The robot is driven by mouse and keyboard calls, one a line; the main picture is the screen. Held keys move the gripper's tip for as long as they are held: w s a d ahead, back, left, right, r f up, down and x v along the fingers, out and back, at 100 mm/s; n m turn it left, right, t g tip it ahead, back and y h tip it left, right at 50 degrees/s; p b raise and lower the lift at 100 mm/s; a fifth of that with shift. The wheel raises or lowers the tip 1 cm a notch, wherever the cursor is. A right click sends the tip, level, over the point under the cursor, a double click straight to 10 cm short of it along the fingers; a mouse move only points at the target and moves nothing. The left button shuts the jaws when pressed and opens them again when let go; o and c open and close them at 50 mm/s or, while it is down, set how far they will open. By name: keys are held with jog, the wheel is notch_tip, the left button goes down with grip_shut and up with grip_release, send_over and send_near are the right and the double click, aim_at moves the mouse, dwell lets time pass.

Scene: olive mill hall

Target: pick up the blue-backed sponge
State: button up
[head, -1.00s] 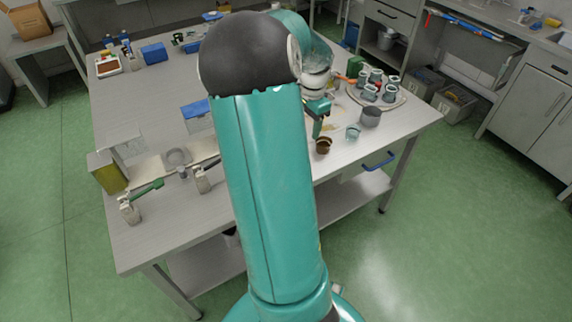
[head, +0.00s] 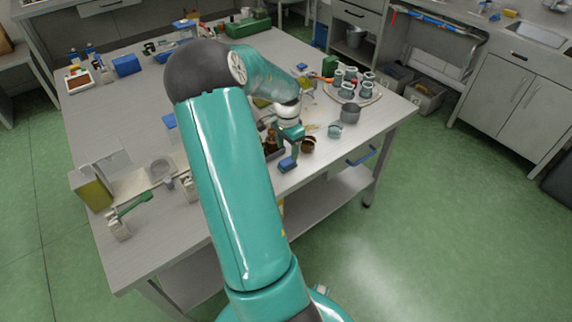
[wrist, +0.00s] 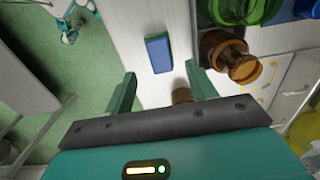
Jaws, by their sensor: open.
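The blue-backed sponge (wrist: 158,53) lies on the pale tabletop near its edge, beyond my fingertips and lined up with the gap between them. It also shows as a small blue block (head: 287,163) in the head view, just below my gripper (head: 289,140). In the wrist view my gripper (wrist: 160,84) is open, with one teal finger on each side and no sponge between them. I cannot tell the exact height of the fingers above the table.
A brown jar (wrist: 236,58) stands right of the sponge, with a green container (wrist: 248,8) beside it. A brown bowl (head: 308,145), a glass (head: 335,131) and a grey pot (head: 350,113) stand to the right. Green floor lies beyond the table edge.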

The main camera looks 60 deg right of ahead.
aim_at(287, 161)
notch_tip(287, 161, down, 5)
jog(key=shift+f, duration=0.2)
jog(key=c, duration=1.1)
